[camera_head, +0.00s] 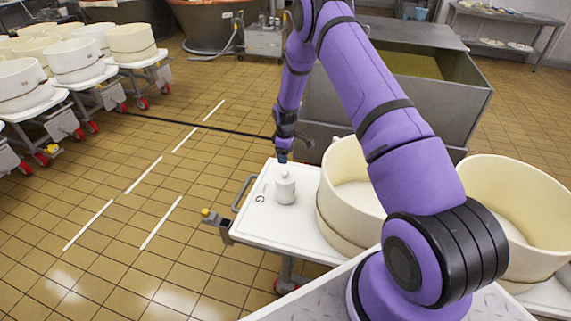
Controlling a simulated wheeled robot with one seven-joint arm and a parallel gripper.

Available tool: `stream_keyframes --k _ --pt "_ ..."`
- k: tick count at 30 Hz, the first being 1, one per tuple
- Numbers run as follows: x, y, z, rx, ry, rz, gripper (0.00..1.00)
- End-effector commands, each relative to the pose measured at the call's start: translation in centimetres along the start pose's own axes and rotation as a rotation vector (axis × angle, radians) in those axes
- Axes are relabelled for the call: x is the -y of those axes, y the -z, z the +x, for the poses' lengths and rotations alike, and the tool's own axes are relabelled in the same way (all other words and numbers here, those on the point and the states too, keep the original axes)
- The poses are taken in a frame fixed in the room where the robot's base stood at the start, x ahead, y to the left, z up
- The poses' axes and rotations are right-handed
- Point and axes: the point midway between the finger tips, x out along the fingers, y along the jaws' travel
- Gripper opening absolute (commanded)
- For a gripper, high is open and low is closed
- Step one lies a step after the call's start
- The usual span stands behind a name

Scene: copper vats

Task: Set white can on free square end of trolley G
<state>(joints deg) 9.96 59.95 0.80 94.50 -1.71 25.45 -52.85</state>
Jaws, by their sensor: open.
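The white can (285,190) stands upright on the bare left end of the trolley marked G (247,229). A letter G shows on the white top just left of the can. My gripper (283,158) is directly above the can, pointing down, small in the picture. It is open, and its fingertips are at or just over the can's top. I cannot tell whether they touch it. A large cream tub (345,195) stands on the trolley right of the can, partly hidden by my purple arm.
A second cream tub (515,205) stands farther right. A grey steel vat (420,90) is behind the trolley. Trolleys with several cream tubs (75,60) line the upper left. The tiled floor (130,235) left of trolley G is clear.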

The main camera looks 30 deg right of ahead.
Motion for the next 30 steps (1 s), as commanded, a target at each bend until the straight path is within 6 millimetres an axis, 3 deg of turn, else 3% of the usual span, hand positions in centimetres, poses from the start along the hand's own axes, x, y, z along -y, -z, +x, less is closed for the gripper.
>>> stream_keyframes --k 10,13,20,30 --pt "0.0 0.1 -3.7 -0.003 -0.004 0.007 0.67" --pt "0.2 0.3 -6.4 -0.011 -0.016 0.025 0.67" --pt "2.0 0.4 -16.7 -0.045 -0.060 0.113 0.67" --pt "7.6 -1.6 -30.8 -0.109 -0.115 0.256 0.67"
